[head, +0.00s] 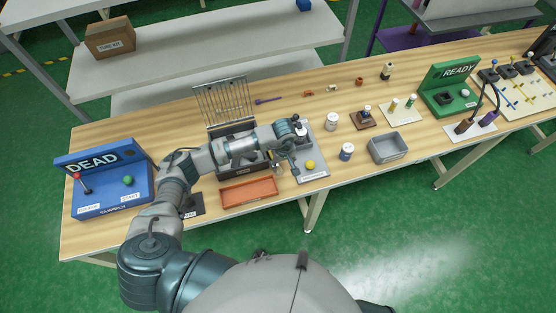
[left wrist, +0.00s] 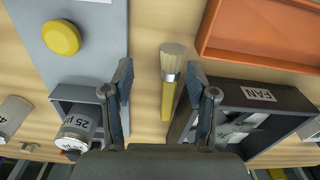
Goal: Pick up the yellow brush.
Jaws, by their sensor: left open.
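The yellow brush (left wrist: 168,97) lies on the wooden table in the left wrist view, with pale bristles, a metal band and a yellow handle. It is in the gap between the orange tray, the dark box and the grey plate. My left gripper (left wrist: 158,80) is open, with one finger on each side of the brush. The fingers look apart from it, and the handle's lower end is hidden by the gripper. In the head view my left gripper (head: 279,167) points down beside the grey plate, and I cannot make out the brush there. My right gripper is not in view.
An orange tray (head: 249,192) and a dark box labelled FAN (left wrist: 260,96) flank the brush. A grey plate (head: 313,147) holds a yellow knob (head: 310,165) and a jar labelled 25 µ (left wrist: 79,129). A grey bin (head: 387,147) stands further right.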

